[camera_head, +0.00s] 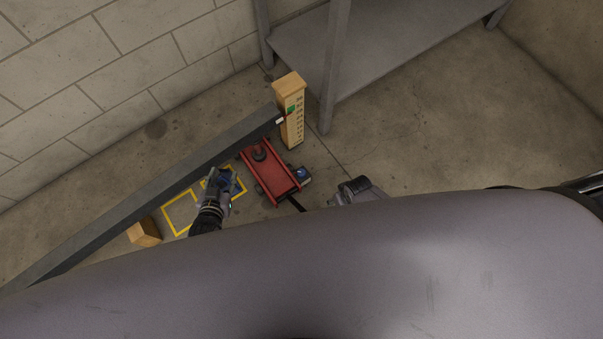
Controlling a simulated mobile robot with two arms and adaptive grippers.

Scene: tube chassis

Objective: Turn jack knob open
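The red floor jack (276,180) stands on the concrete floor, its dark round saddle (259,154) near the raised end of the grey tube (150,198). I cannot tell whether they touch. A small blue and pale round part (303,174), possibly the knob, sits at the jack's right side. A dark rod (297,204) runs from the jack's near end behind the large grey surface in front. My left gripper (218,178) is left of the jack, apart from it, over a yellow floor marking; its finger opening is unclear. A grey and black part (357,189), probably my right arm or gripper, shows right of the jack, mostly hidden.
A wooden post with a numbered scale and green mark (291,108) stands by the tube's end. A wooden block (144,232) lies at left near yellow floor squares (180,212). A grey metal shelf (385,45) stands behind. The floor at right is clear.

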